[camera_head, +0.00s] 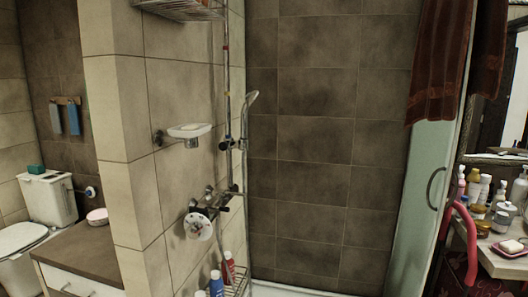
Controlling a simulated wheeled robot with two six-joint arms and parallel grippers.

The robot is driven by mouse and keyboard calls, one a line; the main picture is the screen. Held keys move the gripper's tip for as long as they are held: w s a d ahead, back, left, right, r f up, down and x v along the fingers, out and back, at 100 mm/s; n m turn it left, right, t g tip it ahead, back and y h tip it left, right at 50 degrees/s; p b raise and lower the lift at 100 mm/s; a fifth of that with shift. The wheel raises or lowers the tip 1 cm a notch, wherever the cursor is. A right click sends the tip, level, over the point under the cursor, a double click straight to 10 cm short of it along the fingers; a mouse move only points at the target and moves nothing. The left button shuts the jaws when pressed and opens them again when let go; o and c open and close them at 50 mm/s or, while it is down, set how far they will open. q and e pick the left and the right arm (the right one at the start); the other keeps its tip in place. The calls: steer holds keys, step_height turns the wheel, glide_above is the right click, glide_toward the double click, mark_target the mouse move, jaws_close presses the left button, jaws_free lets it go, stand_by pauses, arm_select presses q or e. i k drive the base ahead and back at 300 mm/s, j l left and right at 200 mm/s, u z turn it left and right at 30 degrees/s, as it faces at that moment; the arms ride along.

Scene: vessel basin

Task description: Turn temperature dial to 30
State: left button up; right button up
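A round white temperature dial (197,227) sits on the shower mixer (212,205) on the beige tiled wall. Its markings are too small to read, so I cannot tell its setting. A shower riser pipe and a hand shower (250,98) rise above the mixer. Neither of my grippers shows in the head view.
A soap dish (189,130) juts from the wall above the dial. A wire rack (236,280) with bottles hangs below it. A wooden-topped cabinet (84,252) and toilet stand left. A glass door (426,190) and a cluttered counter (500,262) stand right.

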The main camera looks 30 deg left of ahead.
mark_target(195, 230)
steer(key=u, duration=1.25)
steer(key=i+l, duration=0.1)
